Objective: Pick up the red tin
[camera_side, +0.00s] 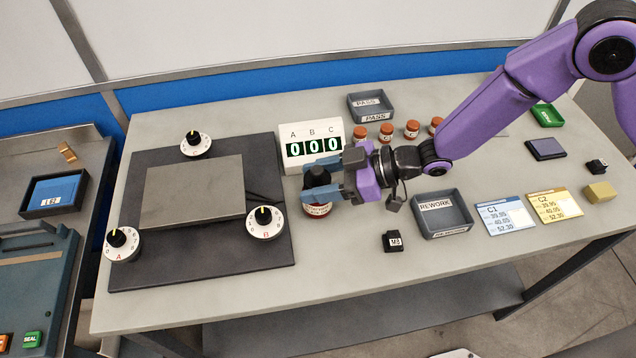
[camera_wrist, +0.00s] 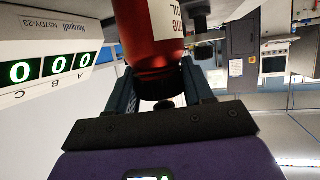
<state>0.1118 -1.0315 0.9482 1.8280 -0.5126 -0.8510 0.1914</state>
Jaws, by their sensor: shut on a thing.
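The red tin (camera_side: 317,210) is in the side view beside the black plate's right edge, mostly covered by my gripper (camera_side: 318,191). Its red lower part with a pale label shows below the fingers. I cannot tell whether the tin's base touches the bench.
A white A B C display (camera_side: 311,146) reading 000 stands close behind my gripper. The black plate (camera_side: 190,262) with dials lies left. A REWORK tray (camera_side: 443,222), a black M8 block (camera_side: 393,241) and several small red-brown jars (camera_side: 386,133) are right.

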